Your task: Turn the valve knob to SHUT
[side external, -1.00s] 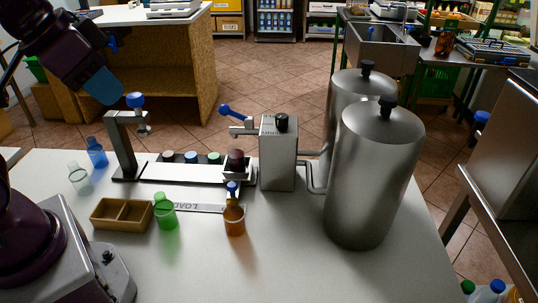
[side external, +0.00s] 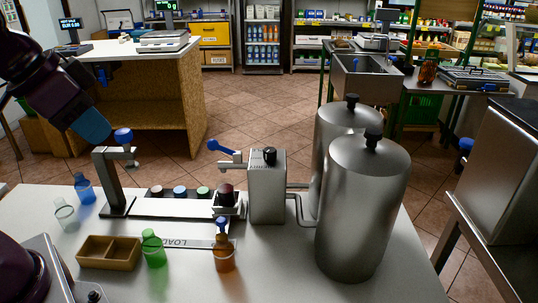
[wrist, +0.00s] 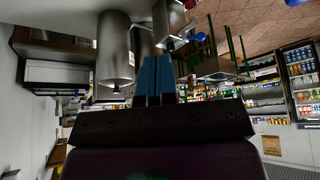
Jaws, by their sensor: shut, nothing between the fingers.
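A small black knob (side external: 269,156) sits on top of a grey metal box (side external: 267,192); I take it for the valve knob. Its pointer and markings are too small to read. A blue-handled lever (side external: 222,149) sticks out to the left of the box. My gripper (side external: 92,125) has blue fingers, shut and empty. It hangs in the air at the upper left, well apart from the knob, close to a blue ball-topped press (side external: 123,136). In the wrist view the fingers (wrist: 154,80) are together, with a steel tank (wrist: 115,50) beyond them.
Two steel tanks (side external: 362,205) stand right of the box, joined by pipes. A rail with several coloured caps (side external: 180,206) runs left of it. A brown tray (side external: 110,252), a green bottle (side external: 153,249) and an orange bottle (side external: 223,252) stand in front. The front right tabletop is clear.

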